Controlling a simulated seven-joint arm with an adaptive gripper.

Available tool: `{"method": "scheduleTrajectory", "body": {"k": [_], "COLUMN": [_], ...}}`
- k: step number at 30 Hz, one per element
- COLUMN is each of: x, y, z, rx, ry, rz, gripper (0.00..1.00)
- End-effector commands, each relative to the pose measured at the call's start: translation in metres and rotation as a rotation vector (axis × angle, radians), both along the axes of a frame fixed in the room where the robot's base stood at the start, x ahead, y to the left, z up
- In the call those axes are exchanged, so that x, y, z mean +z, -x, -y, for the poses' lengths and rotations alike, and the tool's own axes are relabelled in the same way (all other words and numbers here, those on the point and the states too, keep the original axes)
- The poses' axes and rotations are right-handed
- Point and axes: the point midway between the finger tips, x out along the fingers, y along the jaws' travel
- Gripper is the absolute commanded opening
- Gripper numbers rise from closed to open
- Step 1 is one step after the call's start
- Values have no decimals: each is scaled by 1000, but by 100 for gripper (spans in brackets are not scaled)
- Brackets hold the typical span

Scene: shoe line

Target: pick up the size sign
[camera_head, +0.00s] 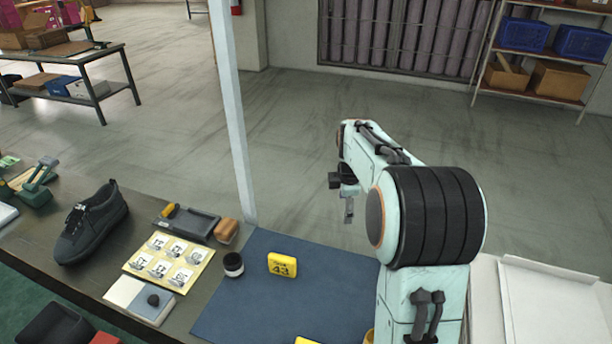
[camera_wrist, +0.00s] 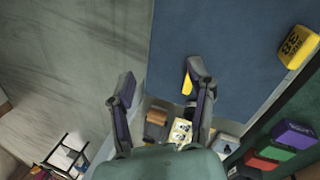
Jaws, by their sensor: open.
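The yellow size sign (camera_head: 282,265), marked 43, stands on the blue mat (camera_head: 245,300) in the head view. My gripper (camera_head: 348,208) is up and to the right of the sign in that view, apart from it and empty. In the wrist view my gripper (camera_wrist: 161,76) has its two fingers spread wide. A yellow piece, probably the same sign (camera_wrist: 187,84), shows there beside the right-hand finger, which partly hides it. A second yellow piece (camera_head: 307,341) is cut off at the bottom of the head view. A yellow block with black marks (camera_wrist: 298,47) lies near the mat's edge in the wrist view.
A dark round jar (camera_head: 233,265) stands left of the sign. A label sheet (camera_head: 168,262), a dark tray (camera_head: 187,223), a brown block (camera_head: 226,231) and a dark shoe (camera_head: 91,223) lie farther left. A pale post (camera_head: 236,130) rises behind the mat. Much of the mat is clear.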

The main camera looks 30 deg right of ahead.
Motion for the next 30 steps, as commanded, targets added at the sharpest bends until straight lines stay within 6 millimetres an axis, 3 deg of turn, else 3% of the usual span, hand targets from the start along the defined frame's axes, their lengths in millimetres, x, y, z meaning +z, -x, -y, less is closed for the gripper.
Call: {"method": "scheduleTrajectory", "body": {"k": [1,3,6,9,13,24,30], "x": [-33,-72,-123,-158,-170,-223,-232], "y": [3,15,42,70,84,84,83], "z": [33,67,97,109,119,119,119], "rx": [-66,-150,-241,-302,-340,-339,-339], "ry": [-26,-63,-127,-180,-194,-194,-192], "rz": [-38,-82,-146,-201,-210,-210,-208], "gripper": [54,54,54,54,54,54,54]}}
